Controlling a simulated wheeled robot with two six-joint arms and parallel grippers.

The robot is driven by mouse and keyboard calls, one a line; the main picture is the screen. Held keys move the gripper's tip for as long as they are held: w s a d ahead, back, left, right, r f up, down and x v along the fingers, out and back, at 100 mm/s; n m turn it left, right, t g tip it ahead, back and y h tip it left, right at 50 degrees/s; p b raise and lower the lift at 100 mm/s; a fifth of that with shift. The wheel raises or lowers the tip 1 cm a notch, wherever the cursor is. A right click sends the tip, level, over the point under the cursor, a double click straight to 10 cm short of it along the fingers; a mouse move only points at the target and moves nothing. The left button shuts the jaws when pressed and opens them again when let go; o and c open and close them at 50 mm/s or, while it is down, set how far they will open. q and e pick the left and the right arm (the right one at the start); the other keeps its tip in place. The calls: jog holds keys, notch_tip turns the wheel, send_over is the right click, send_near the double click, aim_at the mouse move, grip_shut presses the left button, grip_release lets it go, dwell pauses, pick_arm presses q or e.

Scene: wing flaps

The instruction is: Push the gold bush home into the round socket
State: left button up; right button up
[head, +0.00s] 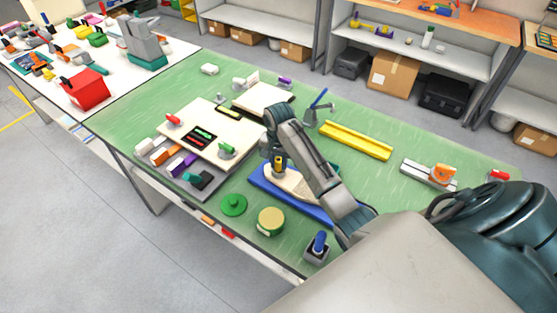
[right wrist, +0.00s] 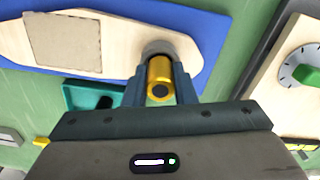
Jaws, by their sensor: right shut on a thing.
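The gold bush (right wrist: 160,76) is a short gold cylinder with a dark bore. My right gripper (right wrist: 160,92) is shut on it, one finger on each side. The bush also shows in the head view (head: 278,164), upright below my right gripper (head: 279,157). The grey round socket (right wrist: 157,46) is at the rounded end of the pale wooden wing piece (right wrist: 110,38). The bush's far end meets or overlaps the socket in the right wrist view; I cannot tell how deep it sits. The wing piece rests on a blue base (right wrist: 218,30). My left gripper is out of view.
A green round knob (head: 233,205), a gold-topped round block (head: 271,220) and a holder with a blue peg (head: 318,247) stand near the front edge. A pale board (head: 195,122) lies left. A yellow channel (head: 355,140) lies right, with free green table around it.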

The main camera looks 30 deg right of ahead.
jog(key=shift+f, duration=0.3)
jog(key=shift+r, duration=0.1)
jog(key=shift+r, duration=0.8)
jog(key=shift+f, duration=0.25)
dwell(0.5)
jog(key=shift+f, duration=0.65)
jog(key=shift+r, duration=0.1)
jog(key=shift+r, duration=0.8)
jog(key=shift+f, duration=0.5)
dwell(0.4)
jog(key=shift+f, duration=0.4)
